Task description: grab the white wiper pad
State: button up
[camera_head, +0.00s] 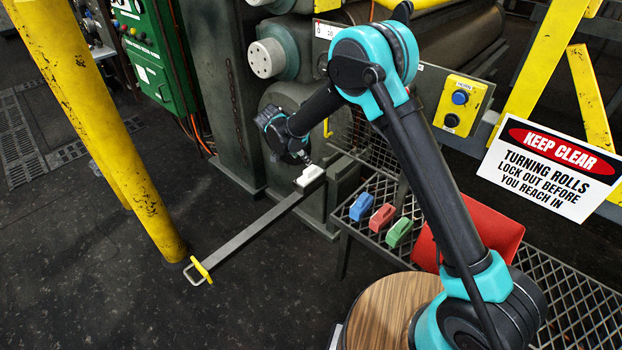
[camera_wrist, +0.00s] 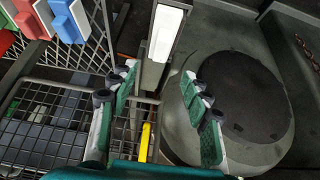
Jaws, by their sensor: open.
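The white wiper pad (camera_head: 310,175) sits on the end of a grey metal bar (camera_head: 262,214), close to the machine, in the head view. In the wrist view the white pad (camera_wrist: 166,32) shows at the top centre, beyond my fingertips. My gripper (camera_head: 304,160) is just above and behind the pad in the head view. In the wrist view my gripper (camera_wrist: 160,80) has its two green-padded fingers wide apart with nothing between them. I cannot tell the exact height gap to the pad.
Blue (camera_head: 363,207), red (camera_head: 382,217) and green (camera_head: 399,232) pads stand on a mesh shelf (camera_head: 560,290) to the right, with a red bin (camera_head: 480,235). Machine rolls (camera_head: 267,58) are close to my arm. A yellow post (camera_head: 90,110) stands left.

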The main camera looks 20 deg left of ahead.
aim_at(310, 169)
jog(key=x, duration=1)
jog(key=shift+f, duration=0.1)
grip_shut()
